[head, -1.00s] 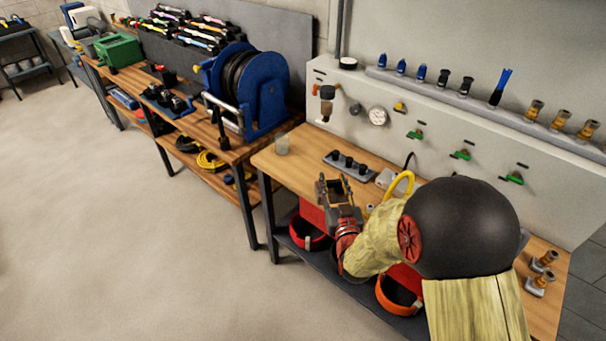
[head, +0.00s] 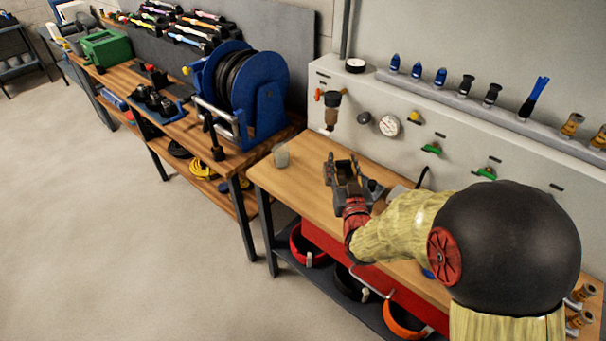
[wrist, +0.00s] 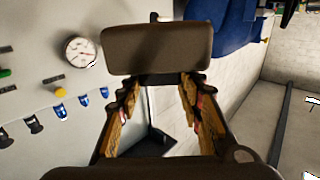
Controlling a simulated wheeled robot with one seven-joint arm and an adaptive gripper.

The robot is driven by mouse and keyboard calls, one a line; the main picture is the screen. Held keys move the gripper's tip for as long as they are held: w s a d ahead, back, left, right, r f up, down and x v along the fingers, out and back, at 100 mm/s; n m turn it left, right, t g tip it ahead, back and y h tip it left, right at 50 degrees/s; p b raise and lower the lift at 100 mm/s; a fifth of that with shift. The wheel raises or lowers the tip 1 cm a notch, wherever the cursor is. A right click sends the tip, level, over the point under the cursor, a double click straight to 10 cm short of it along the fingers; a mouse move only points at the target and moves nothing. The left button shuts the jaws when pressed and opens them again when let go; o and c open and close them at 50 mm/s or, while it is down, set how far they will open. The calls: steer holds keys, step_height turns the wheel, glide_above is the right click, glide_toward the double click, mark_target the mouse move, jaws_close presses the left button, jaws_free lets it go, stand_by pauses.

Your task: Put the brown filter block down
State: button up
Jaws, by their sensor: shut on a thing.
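A brown block with rounded corners (wrist: 157,48), which I take for the filter block, sits at the ends of my fingers in the wrist view. My gripper (wrist: 160,88) is shut on it, with one finger on each side of the picture. In the head view my gripper (head: 344,170) is above the wooden bench (head: 300,192), near its left half. There the block is hard to tell from the dark fingers. How high it is above the bench top is unclear.
Behind is a pale panel with a gauge (head: 389,126) and green-handled valves (head: 431,149). A blue hose reel (head: 262,100) stands on the neighbouring bench.

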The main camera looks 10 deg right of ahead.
steer(key=shift+w+a+f+b, duration=1.1)
steer(key=shift+w+a+f, duration=0.25)
steer(key=shift+w+f, duration=0.75)
steer(key=shift+w+a+f+b, duration=1.1)
steer(key=shift+w+a+f, duration=0.25)
steer(key=shift+w+f, duration=0.7)
steer(key=shift+w+a+f+b, duration=1.25)
steer(key=shift+w+f, duration=0.6)
steer(key=shift+f, duration=0.45)
steer(key=shift+a, duration=0.1)
steer(key=shift+f, duration=0.15)
steer(key=o, duration=1.2)
steer(key=shift+c, duration=0.2)
